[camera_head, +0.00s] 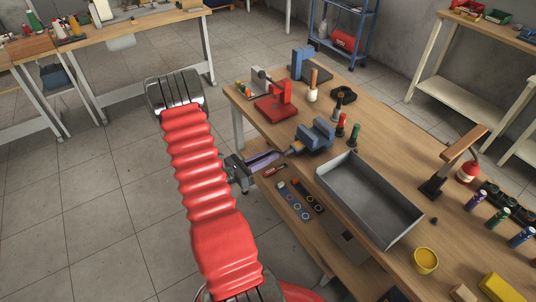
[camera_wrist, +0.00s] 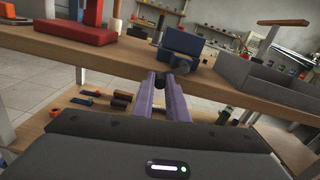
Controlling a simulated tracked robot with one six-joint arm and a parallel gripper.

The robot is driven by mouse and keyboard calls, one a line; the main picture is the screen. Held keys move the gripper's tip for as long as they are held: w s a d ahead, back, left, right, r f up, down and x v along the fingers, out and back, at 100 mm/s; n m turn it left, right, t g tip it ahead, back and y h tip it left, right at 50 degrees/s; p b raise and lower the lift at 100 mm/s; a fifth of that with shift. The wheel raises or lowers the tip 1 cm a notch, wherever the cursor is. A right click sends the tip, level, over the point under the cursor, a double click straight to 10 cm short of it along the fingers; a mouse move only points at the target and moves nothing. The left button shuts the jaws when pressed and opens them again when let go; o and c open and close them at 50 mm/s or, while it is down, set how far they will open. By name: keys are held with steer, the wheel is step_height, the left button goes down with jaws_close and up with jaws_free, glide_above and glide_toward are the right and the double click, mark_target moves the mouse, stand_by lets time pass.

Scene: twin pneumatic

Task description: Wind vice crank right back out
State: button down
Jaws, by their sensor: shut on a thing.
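The blue vice (camera_head: 316,134) stands at the near edge of the wooden workbench, and in the wrist view (camera_wrist: 184,44) it is straight ahead. Its crank (camera_head: 295,147) is on the side facing me, at the bench edge. My gripper (camera_head: 284,152) reaches in from the left with its long purple-grey fingers at the crank. In the wrist view my gripper (camera_wrist: 166,80) is shut on the crank, with a dark round end showing between the fingers. The fingers and the vice body hide most of the crank, so its exact angle cannot be told.
A grey open tray (camera_head: 370,200) lies right of the vice. A red press (camera_head: 272,106) stands to its left and screwdrivers (camera_head: 354,134) stand behind. A lower shelf (camera_head: 300,222) holds tools beneath my gripper. The floor on the left is clear.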

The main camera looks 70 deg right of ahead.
steer(key=n, duration=0.2)
steer(key=s+a+f+n, duration=0.1)
steer(key=n, duration=0.2)
steer(key=f+n, duration=0.1)
steer(key=n, duration=0.1)
steer(key=shift+s+a, duration=0.2)
steer(key=shift+s, duration=0.1)
steer(key=s+a+n, duration=0.1)
steer(key=n, duration=0.2)
steer(key=s+n, duration=0.1)
steer(key=n, duration=0.3)
steer(key=s+a+n, duration=0.1)
steer(key=n, duration=0.3)
steer(key=shift+a+r, duration=0.15)
steer(key=shift+a, duration=0.2)
steer(key=n, duration=0.2)
steer(key=r+n, duration=0.1)
steer(key=n, duration=0.1)
steer(key=shift+s+a, duration=0.35)
steer(key=shift+s, duration=0.05)
steer(key=n, duration=0.2)
steer(key=r+n, duration=0.1)
steer(key=shift+s+a, duration=0.25)
steer(key=shift+s, duration=0.05)
steer(key=shift+s+a+r+n, duration=0.1)
steer(key=shift+r+n, duration=0.3)
steer(key=shift+n, duration=0.65)
steer(key=shift+r+n, duration=0.35)
steer(key=shift+n, duration=0.7)
